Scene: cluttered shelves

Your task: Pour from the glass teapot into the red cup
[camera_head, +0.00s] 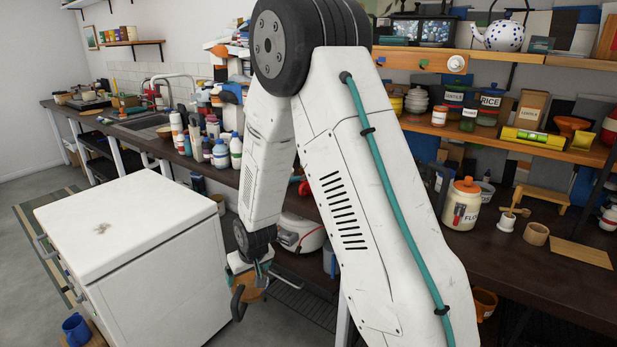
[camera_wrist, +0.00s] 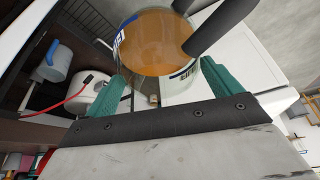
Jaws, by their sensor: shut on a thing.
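A glass teapot (camera_wrist: 155,45) with amber liquid and a dark handle (camera_wrist: 218,25) fills the upper middle of the wrist view. The green fingers of my gripper (camera_wrist: 165,78) are on either side of it, shut on it. In the head view the teapot (camera_head: 250,285) hangs low beside the white cabinet, partly hidden by my gripper (camera_head: 262,270), with its black handle towards the lower left. How far it is tilted is hard to tell. I cannot make out a red cup in either view.
The white cabinet (camera_head: 125,225) stands close left of the teapot; its top is nearly bare. A blue mug (camera_head: 75,328) is low at its left. A white appliance (camera_head: 300,232) sits under the long dark counter (camera_head: 500,255). The shelves at right are crowded.

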